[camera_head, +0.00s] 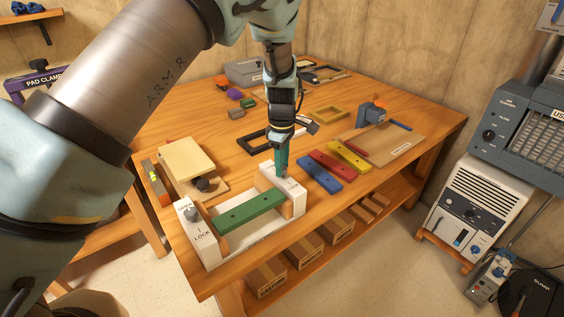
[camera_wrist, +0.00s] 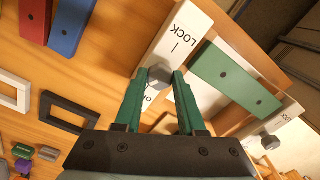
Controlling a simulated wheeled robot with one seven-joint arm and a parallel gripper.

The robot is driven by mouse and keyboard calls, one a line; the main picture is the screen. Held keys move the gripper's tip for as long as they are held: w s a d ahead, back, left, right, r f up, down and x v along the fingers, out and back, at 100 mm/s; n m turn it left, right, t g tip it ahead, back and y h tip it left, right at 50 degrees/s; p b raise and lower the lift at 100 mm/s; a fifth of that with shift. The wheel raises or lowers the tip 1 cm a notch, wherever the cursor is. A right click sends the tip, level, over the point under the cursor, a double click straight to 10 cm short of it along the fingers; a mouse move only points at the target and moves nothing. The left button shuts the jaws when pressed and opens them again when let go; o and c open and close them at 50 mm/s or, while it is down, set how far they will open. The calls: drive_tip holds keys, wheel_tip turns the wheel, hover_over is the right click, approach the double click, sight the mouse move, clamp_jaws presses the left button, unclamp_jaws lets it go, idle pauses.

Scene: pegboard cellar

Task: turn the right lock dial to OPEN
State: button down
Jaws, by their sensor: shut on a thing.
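The right lock dial (camera_wrist: 160,75) is a grey knob on a white end block (camera_head: 291,187) of the lock fixture. My gripper (camera_head: 281,172) points down at this block and is shut on the dial; in the wrist view my green fingers (camera_wrist: 160,82) hold it from both sides. LOCK is printed on the block beyond the dial, and a partly hidden word beginning with O shows beside a finger. The dial's pointing direction cannot be told. The left lock dial (camera_head: 190,214) sits on the other white block, also seen in the wrist view (camera_wrist: 270,141).
A green bar (camera_head: 247,210) lies between the two white blocks. Blue (camera_head: 319,174), red (camera_head: 332,164) and yellow (camera_head: 348,155) bars lie just right of the right block. A dark frame (camera_head: 252,143) lies behind it, and a wooden clamp block (camera_head: 186,161) stands left.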

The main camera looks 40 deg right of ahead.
drive_tip(key=n+p, duration=0.1)
drive_tip(key=n, duration=0.5)
drive_tip(key=shift+w+p, duration=0.15)
drive_tip(key=shift+p, duration=0.25)
drive_tip(key=shift+n, duration=0.3)
drive_tip(key=c, duration=0.5)
unclamp_jaws()
wheel_tip(320, 180, up, 11)
drive_tip(key=b, duration=0.2)
drive_tip(key=shift+b, duration=0.4)
drive_tip(key=shift+f, duration=0.1)
